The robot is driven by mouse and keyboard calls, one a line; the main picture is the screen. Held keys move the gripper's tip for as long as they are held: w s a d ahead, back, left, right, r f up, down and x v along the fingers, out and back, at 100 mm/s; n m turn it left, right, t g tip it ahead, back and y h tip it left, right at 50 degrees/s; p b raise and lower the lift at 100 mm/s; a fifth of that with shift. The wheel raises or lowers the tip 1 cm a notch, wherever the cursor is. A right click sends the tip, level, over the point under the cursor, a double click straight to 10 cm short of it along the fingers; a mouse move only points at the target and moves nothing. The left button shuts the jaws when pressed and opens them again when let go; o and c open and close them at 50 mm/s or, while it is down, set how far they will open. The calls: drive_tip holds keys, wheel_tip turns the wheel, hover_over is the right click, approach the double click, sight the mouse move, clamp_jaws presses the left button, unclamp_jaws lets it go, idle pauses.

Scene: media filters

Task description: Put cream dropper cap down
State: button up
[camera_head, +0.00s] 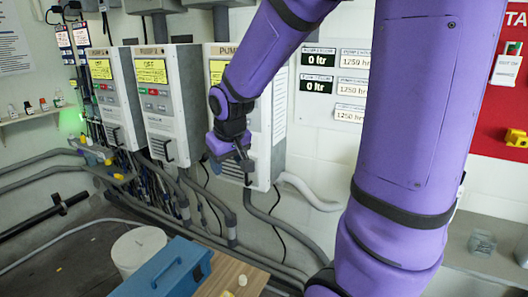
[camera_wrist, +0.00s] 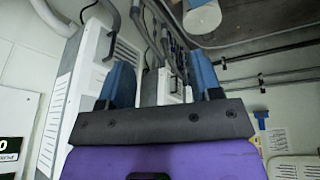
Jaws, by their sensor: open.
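A small cream piece (camera_head: 242,280), which looks like the cream dropper cap, rests on the wooden table top (camera_head: 222,270) at the bottom of the head view. A second small pale piece (camera_head: 228,294) is beside it, cut by the picture's lower edge. I cannot tell for sure which is the cap. My gripper (camera_head: 243,162) is raised well above the table, in front of the third pump box. In the wrist view my gripper (camera_wrist: 162,82) has its two blue fingers wide apart with nothing between them. No cap shows in the wrist view.
A blue toolbox (camera_head: 163,271) stands left of the pale pieces, with a white bucket (camera_head: 138,248) behind it. Grey pump boxes (camera_head: 171,100) and pipes (camera_head: 220,205) line the wall. A shelf (camera_head: 482,254) with glassware is at the right.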

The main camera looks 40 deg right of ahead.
drive_tip(key=s+a+r, duration=0.2)
drive_tip(key=s+r, duration=0.1)
drive_tip(key=s, duration=0.3)
drive_tip(key=s+a+r+t, duration=0.1)
drive_tip(key=s+r, duration=0.3)
drive_tip(key=s, duration=0.3)
drive_tip(key=s+a+r+y, duration=0.1)
drive_tip(key=s+a+r, duration=0.1)
drive_tip(key=s+r, duration=0.2)
drive_tip(key=s, duration=0.2)
drive_tip(key=shift+s+a+n, duration=0.3)
